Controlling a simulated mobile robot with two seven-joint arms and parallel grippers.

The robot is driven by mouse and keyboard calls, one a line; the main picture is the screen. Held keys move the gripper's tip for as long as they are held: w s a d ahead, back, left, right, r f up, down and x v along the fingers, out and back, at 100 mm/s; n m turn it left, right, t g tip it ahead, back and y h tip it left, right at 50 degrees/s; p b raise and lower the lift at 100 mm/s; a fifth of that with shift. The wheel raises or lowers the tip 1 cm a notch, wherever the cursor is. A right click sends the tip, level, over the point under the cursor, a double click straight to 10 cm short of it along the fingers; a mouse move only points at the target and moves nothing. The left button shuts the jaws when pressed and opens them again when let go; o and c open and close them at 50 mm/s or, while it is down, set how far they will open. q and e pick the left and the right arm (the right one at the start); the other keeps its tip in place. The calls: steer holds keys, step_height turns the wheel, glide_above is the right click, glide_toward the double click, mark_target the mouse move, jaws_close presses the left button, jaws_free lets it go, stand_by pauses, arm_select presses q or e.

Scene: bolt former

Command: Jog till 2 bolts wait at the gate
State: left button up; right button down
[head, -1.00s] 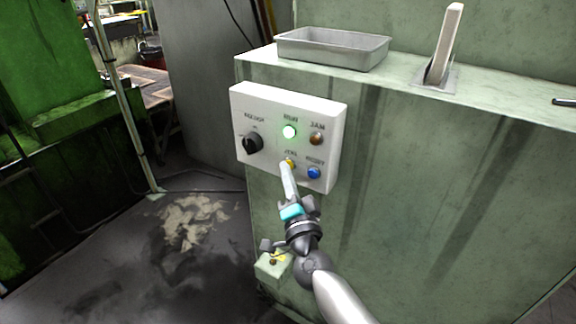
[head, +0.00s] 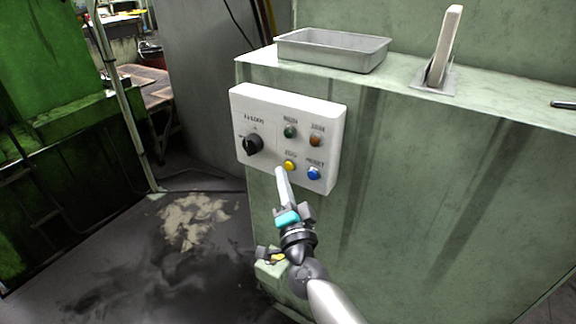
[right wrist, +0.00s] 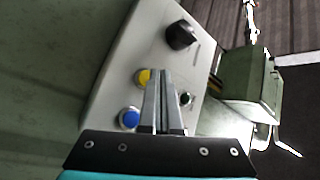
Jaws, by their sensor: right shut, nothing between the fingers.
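A white control panel (head: 265,115) on the green machine carries a black selector knob (head: 253,143), a dark green lamp (head: 290,132), an amber lamp (head: 316,140), a yellow jog button (head: 289,165) and a blue button (head: 313,173). My right gripper (head: 280,171) is shut and empty. Its fingertips are just left of and below the yellow button in the head view, apparently off it. The right wrist view shows the shut fingers (right wrist: 163,78) beside the yellow button (right wrist: 143,77), with the blue button (right wrist: 129,118) nearby. My left gripper is out of view. I cannot make out any bolts or the gate.
A grey metal tray (head: 333,50) and an upright lever (head: 445,45) are on top of the machine (head: 430,170). A small green block (head: 268,268) juts out low, partly hidden by my right arm. Stained floor (head: 195,222) lies open to the left.

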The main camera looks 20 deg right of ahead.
arm_select(q)
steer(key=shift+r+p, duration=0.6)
steer(key=shift+p, duration=0.05)
arm_select(e)
steer(key=shift+s+a, duration=0.75)
steer(key=shift+a, duration=0.25)
steer(key=shift+s+a, duration=0.75)
steer(key=shift+a, duration=0.25)
